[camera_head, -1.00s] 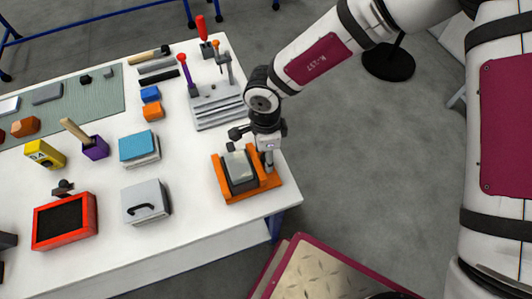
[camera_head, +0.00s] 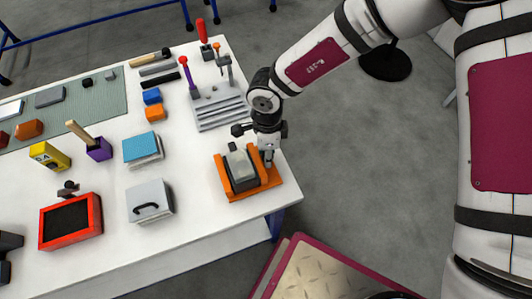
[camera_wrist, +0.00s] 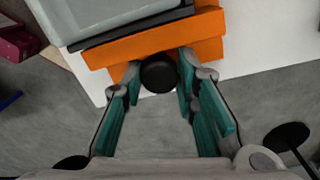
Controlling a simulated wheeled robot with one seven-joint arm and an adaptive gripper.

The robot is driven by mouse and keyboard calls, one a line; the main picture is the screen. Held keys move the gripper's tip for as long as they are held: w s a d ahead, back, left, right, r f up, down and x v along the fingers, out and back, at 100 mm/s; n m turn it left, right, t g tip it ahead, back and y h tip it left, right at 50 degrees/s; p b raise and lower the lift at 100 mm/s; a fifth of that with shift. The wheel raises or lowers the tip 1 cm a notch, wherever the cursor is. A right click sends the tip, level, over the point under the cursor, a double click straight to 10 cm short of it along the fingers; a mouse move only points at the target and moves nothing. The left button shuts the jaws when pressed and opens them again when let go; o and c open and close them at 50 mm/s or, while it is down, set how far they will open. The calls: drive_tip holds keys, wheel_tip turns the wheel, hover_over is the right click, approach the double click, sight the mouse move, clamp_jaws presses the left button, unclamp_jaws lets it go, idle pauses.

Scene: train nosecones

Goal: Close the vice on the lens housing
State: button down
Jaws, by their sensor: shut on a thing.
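The orange vice (camera_head: 262,187) sits at the right end of the white table, near its edge. The grey block between its jaws, apparently the lens housing (camera_head: 241,170), also shows large at the top left in the wrist view (camera_wrist: 105,15). A round black knob (camera_wrist: 158,75) sticks out from the vice's orange end in the wrist view. My gripper (camera_wrist: 160,72) has its fingers on both sides of this knob and is shut on it. In the head view my gripper (camera_head: 268,158) is at the vice's right side. Any gap between jaws and housing is too small to tell.
A grey stepped rack (camera_head: 220,110) with upright tools stands behind the vice. A grey box with a black handle (camera_head: 150,202) and a blue-topped stack (camera_head: 142,148) stand to the left. Bare table lies between them and the vice. Open floor lies to the right.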

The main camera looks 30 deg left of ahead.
drive_tip(key=c, duration=1.2)
unclamp_jaws()
drive_tip(key=shift+c, duration=0.2)
drive_tip(key=shift+r, duration=0.15)
wheel_tip(320, 180, up, 12)
drive_tip(key=shift+w+a, duration=0.2)
drive_tip(key=shift+w, duration=0.1)
drive_tip(key=shift+c, duration=0.2)
